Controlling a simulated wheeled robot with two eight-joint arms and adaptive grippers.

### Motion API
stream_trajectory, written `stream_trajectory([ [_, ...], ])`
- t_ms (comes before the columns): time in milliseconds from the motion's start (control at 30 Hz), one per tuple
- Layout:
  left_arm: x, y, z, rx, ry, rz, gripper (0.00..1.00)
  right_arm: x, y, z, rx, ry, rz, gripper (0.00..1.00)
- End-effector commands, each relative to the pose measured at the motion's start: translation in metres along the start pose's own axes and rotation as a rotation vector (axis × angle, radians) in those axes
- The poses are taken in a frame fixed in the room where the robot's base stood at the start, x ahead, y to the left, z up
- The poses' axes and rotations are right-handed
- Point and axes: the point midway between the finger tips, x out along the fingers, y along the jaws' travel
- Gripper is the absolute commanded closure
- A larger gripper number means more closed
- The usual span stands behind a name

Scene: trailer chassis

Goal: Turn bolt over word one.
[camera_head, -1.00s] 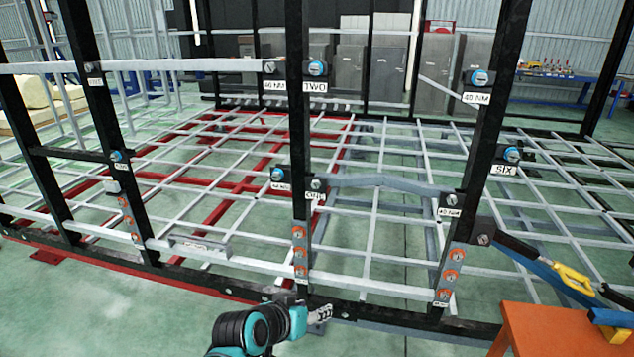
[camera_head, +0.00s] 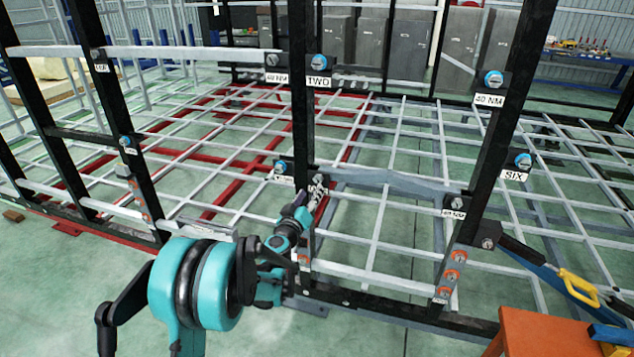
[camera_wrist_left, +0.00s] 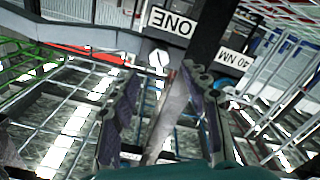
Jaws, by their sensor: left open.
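In the left wrist view a silver hex bolt (camera_wrist_left: 158,58) sits on a dark bracket next to the white label ONE (camera_wrist_left: 172,21), which appears upside down. My left gripper (camera_wrist_left: 165,95) is open, its two fingers spread to either side below the bolt in the picture, with nothing between them. In the head view the left gripper (camera_head: 315,192) is at the middle post, just below the bolt (camera_head: 318,179). The arm and fingers hide the ONE label there. Whether a finger touches the bolt cannot be told. My right gripper is not in view.
A blue-headed bolt (camera_head: 281,167) sits left of the post, by a 40 NM label (camera_wrist_left: 233,60). Label TWO (camera_head: 318,82) is higher on the same post. A grey bar (camera_head: 395,183) runs right from the post. An orange table (camera_head: 535,335) stands at lower right.

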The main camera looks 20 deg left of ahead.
Motion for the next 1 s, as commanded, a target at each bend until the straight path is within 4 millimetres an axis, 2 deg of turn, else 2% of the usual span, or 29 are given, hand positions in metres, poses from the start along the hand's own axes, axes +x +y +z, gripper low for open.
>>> stream_trajectory([
  [200, 0.037, 0.000, 0.002, 0.000, -0.001, 0.002, 0.53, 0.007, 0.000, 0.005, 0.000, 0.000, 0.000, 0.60],
  [333, 0.054, 0.000, 0.001, 0.000, -0.001, 0.001, 0.53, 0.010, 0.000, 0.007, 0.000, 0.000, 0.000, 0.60],
  [500, 0.063, 0.001, 0.001, 0.000, -0.002, 0.001, 0.53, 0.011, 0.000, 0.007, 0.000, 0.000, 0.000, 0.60],
  [733, 0.064, 0.001, 0.000, 0.000, -0.002, 0.002, 0.53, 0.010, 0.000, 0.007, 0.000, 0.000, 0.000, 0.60],
  [900, 0.064, 0.001, 0.000, 0.000, -0.002, 0.002, 0.98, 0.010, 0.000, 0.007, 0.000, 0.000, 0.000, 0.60],
  [1000, 0.063, 0.001, 0.000, 0.000, -0.002, 0.002, 1.00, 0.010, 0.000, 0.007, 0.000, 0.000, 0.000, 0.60],
])
